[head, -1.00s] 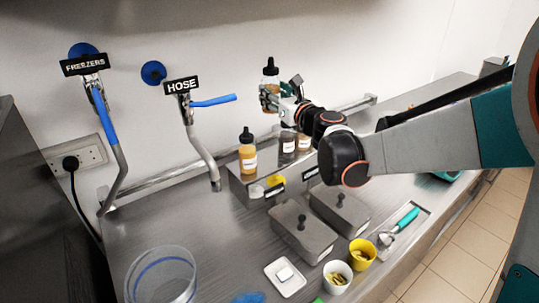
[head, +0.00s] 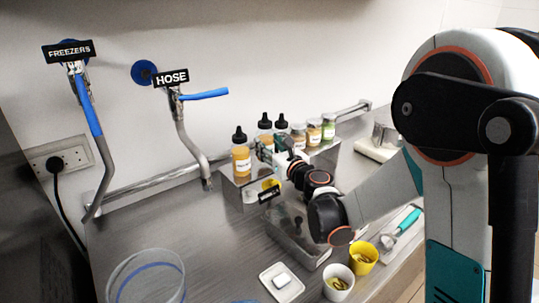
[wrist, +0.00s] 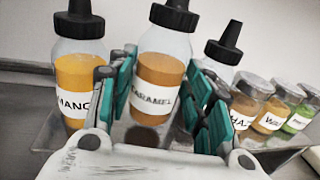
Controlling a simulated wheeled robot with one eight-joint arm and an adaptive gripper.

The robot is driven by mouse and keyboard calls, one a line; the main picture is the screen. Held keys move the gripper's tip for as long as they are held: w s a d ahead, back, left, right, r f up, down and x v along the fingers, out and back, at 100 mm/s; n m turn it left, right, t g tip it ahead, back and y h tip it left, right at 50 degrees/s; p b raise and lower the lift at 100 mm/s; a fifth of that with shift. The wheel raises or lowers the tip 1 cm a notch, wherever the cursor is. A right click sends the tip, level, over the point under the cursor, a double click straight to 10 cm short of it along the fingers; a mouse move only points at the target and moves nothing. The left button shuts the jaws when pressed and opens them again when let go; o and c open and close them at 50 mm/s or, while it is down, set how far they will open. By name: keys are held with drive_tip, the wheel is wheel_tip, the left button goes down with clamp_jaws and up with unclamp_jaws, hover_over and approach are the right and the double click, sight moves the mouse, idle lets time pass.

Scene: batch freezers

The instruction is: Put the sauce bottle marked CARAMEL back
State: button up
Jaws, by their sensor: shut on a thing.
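The CARAMEL bottle (wrist: 163,75), amber with a black nozzle cap, stands upright between the green-padded fingers of my gripper (wrist: 163,100). My gripper is shut on it. In the head view the bottle (head: 265,127) is at the steel rack (head: 233,184), between the MANGO bottle (head: 241,157) on its left and a dark-capped bottle (head: 281,124) on its right. The MANGO bottle also shows close to the left finger in the wrist view (wrist: 78,75). My gripper (head: 268,152) comes from the front right. Whether the held bottle's base touches the rack is unclear.
Several lidded jars (head: 314,132) stand on the rack to the right. A rail (head: 150,184) runs behind. Bare counter lies front left of the rack.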

drive_tip(key=shift+f, duration=1.15)
drive_tip(key=shift+f+b, duration=0.15)
drive_tip(key=shift+b, duration=0.25)
drive_tip(key=o, duration=1.1)
